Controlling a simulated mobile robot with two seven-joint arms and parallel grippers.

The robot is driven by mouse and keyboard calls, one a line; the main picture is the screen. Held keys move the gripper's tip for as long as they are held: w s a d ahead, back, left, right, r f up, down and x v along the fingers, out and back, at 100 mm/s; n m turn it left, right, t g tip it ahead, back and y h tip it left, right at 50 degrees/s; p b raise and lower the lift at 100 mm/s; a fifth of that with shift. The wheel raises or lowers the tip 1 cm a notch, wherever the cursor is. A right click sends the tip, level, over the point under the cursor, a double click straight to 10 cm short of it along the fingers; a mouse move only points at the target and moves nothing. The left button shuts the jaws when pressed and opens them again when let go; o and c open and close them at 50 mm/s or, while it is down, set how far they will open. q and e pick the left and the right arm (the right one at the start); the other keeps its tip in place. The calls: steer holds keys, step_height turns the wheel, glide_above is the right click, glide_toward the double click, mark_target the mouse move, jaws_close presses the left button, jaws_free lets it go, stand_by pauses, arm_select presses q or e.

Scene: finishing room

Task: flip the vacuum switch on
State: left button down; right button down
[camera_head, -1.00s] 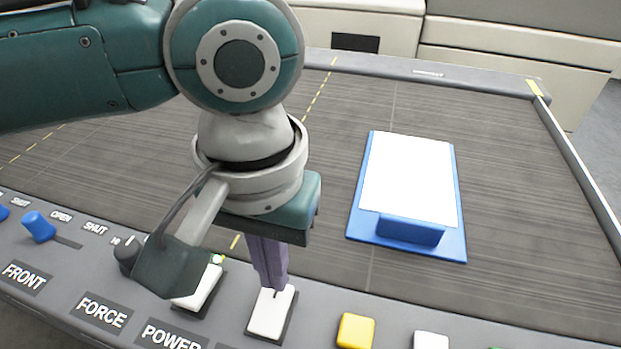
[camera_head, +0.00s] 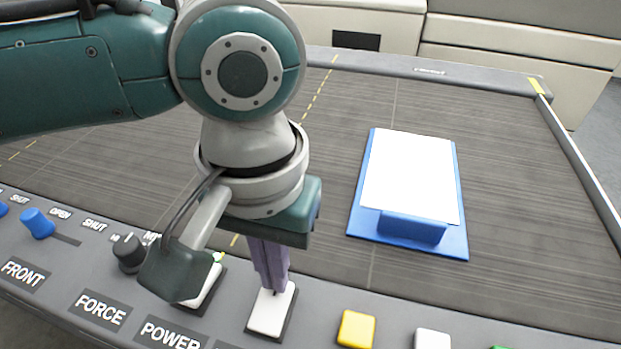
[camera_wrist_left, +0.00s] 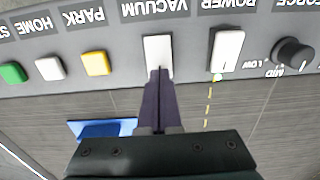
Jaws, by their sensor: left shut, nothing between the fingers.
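The vacuum switch (camera_head: 270,312) is a white rocker in a dark frame on the grey control panel. It also shows in the left wrist view (camera_wrist_left: 157,50), beside the printed word VACUUM, which appears upside down there. My left gripper (camera_head: 274,289) points down with its purple fingers shut and empty. In both views the fingertips are at the switch's edge nearest the worktop. They look close to or touching it; I cannot tell which. My right gripper is in neither view.
The power switch (camera_wrist_left: 226,48), a white rocker, is beside the vacuum switch. A dark knob (camera_head: 128,253) and a yellow button (camera_head: 356,329) are on the same panel. A blue clipboard-like holder (camera_head: 453,245) with white paper lies on the grey worktop (camera_head: 500,180), otherwise mostly clear.

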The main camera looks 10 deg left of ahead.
arm_select(q)
steer(key=shift+f, duration=0.55)
step_height(320, 180, up, 7)
steer(key=p, duration=0.8)
steer(key=shift+r+p, duration=0.15)
steer(key=shift+p, duration=0.2)
stand_by(0.3)
